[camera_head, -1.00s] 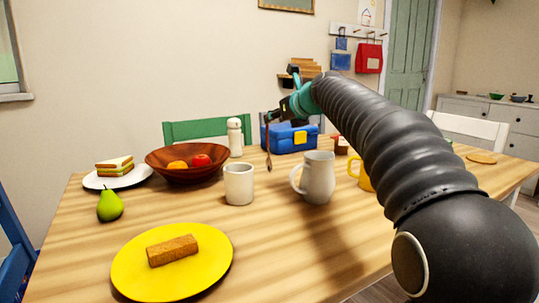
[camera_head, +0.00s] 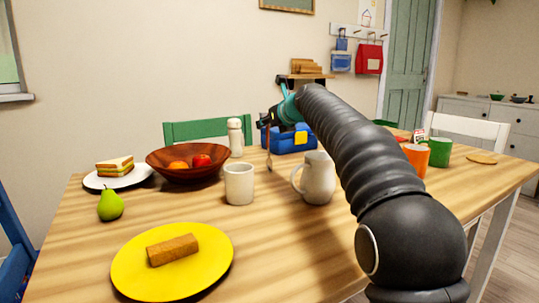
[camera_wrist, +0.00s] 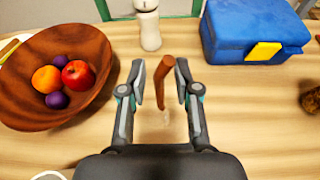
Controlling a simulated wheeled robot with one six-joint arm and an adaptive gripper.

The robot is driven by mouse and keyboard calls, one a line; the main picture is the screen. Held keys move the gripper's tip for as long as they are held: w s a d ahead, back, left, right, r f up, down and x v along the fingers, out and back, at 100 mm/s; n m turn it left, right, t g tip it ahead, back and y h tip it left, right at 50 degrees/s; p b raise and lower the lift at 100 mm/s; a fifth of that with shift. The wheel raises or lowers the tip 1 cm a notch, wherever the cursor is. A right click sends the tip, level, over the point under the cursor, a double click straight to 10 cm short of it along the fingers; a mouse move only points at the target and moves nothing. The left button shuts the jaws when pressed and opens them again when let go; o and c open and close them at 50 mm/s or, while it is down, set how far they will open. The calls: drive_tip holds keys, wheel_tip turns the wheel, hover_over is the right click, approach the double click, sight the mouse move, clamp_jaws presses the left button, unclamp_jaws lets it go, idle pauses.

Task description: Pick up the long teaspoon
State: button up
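The long teaspoon (camera_head: 269,155) is brown and stands upright over the table, in front of the blue lunchbox in the head view. In the wrist view its brown handle (camera_wrist: 163,78) rises between my two fingers, nearer the right one. My gripper (camera_head: 264,124) is at the handle's upper part. The wrist view shows my gripper (camera_wrist: 160,82) open, with a clear gap left of the handle. The spoon's lower end is faint in the wrist view, and I cannot tell what holds it up.
The blue lunchbox (camera_wrist: 250,30) stands right of my gripper, the white shaker (camera_wrist: 149,28) ahead, and the fruit bowl (camera_wrist: 25,115) left. A white mug (camera_head: 239,185) and a pale jug (camera_head: 318,180) stand nearer. A yellow plate (camera_head: 135,275) lies at the front.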

clamp_jaws()
drive_tip(key=shift+r+p, duration=0.3)
drive_tip(key=shift+r, duration=0.25)
drive_tip(key=r, duration=0.1)
drive_tip(key=r+p, duration=0.2)
drive_tip(key=r, duration=0.1)
drive_tip(key=shift+w+d, duration=0.15)
drive_tip(key=shift+d, duration=0.2)
drive_tip(key=w+d+r+p, duration=0.3)
drive_tip(key=d+r, duration=0.3)
drive_tip(key=d, duration=0.4)
drive_tip(key=shift+d+p, duration=0.25)
drive_tip(key=shift+p, duration=0.55)
